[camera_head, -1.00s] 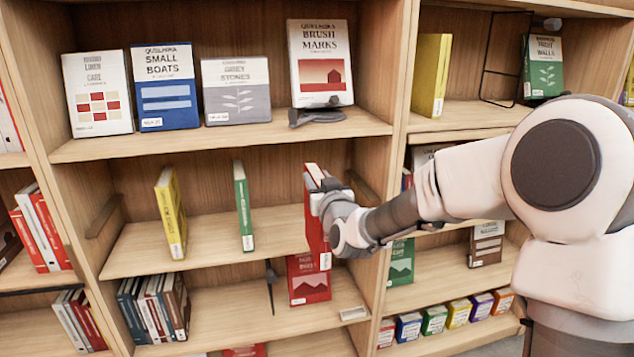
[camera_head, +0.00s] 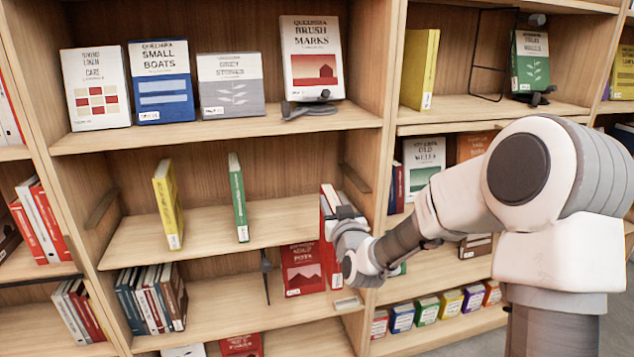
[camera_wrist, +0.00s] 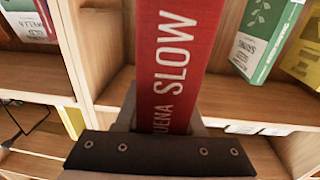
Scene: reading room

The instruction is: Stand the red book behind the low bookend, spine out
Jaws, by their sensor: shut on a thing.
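My gripper (camera_head: 338,222) is shut on a red book (camera_head: 326,208), held upright in front of the right side of the case. Its red spine (camera_wrist: 180,60), with white letters reading "SLOW", faces my wrist camera. A thin dark upright piece (camera_head: 266,272), which looks like a low bookend, stands on the lower shelf, left of a face-out red book (camera_head: 302,268). The held book is right of that face-out book in the head view. I cannot tell whether it touches the shelf. My gripper hides part of it.
The middle shelf (camera_head: 205,228) holds a yellow book (camera_head: 168,205) and a green book (camera_head: 238,198), with bare board around them. Several books lean at the lower left (camera_head: 152,300). A small pale label block (camera_head: 347,303) is on the lower shelf edge. An upright divider (camera_head: 393,110) is close to my arm.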

